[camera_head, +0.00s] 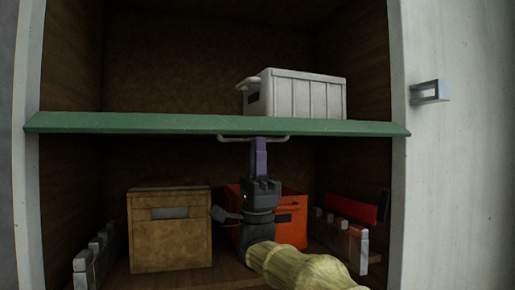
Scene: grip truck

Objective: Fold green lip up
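The green lip (160,123) is a long board running across the front edge of the shelf, from the left frame to the right one. It looks roughly level. A thin pale handle (230,138) sits just under its middle. My gripper (259,141) comes up from below, with purple fingers pointing upward at the handle. The fingertips overlap the handle in the picture. The fingers show as one narrow shape, so I cannot tell whether they are open or shut on the handle.
A white crate (310,96) stands on the shelf above the lip. Below are a brown box (170,235), an orange bin (290,225) behind my arm, and grey-and-red rails (340,230) at right. An open white door (455,150) with a metal handle (431,91) stands at right.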

